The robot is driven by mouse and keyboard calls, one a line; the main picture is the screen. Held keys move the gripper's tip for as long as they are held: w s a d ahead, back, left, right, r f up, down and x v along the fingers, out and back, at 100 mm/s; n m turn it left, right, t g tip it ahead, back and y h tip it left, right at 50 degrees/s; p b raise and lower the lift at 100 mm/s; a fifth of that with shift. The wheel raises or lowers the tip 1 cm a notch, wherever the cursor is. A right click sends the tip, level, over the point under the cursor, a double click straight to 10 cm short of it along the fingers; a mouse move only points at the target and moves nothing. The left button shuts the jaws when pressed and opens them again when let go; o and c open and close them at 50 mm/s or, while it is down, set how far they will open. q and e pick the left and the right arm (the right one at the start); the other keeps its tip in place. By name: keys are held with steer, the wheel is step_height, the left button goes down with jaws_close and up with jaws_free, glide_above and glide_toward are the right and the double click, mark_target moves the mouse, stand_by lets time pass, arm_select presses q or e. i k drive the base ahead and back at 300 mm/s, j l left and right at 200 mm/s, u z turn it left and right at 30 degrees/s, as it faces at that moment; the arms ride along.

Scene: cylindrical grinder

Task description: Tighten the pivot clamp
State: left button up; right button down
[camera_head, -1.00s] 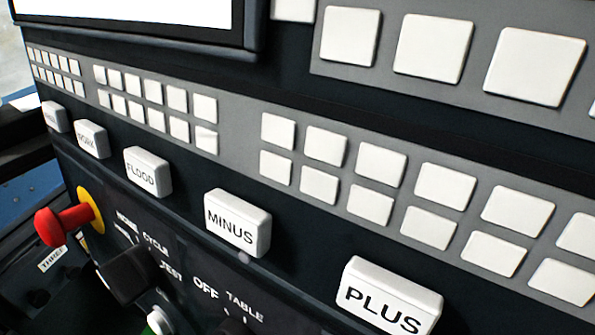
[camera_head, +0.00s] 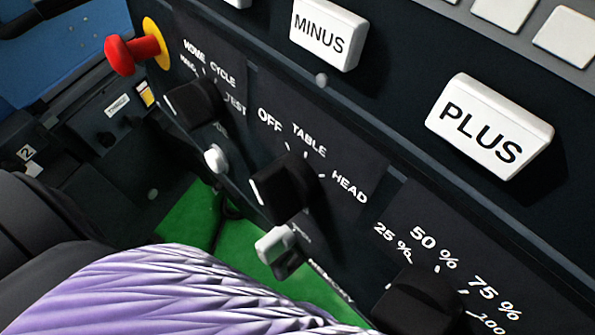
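I see no part that I can make out as the pivot clamp. Neither of my grippers shows in the head view. The view is filled by the grinder's dark control panel (camera_head: 385,110), seen close and at a slant. A ridged purple surface (camera_head: 170,290) covers the bottom left, with dark grey shapes beside it. I cannot tell what they belong to, and they hide what lies behind them.
A red knob on a yellow base (camera_head: 132,52) sticks out at upper left. Black rotary knobs (camera_head: 285,188) and white MINUS (camera_head: 328,35) and PLUS (camera_head: 490,127) keys stand out from the panel. A green surface (camera_head: 195,215) lies below, behind the panel's lower edge.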

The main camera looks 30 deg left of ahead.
mark_target(218, 186)
steer(key=k+u, duration=0.15)
steer(key=u, duration=0.3)
steer(key=k+u, duration=0.15)
steer(key=u, duration=0.35)
steer(key=k+j+u, duration=0.1)
steer(key=u, duration=0.35)
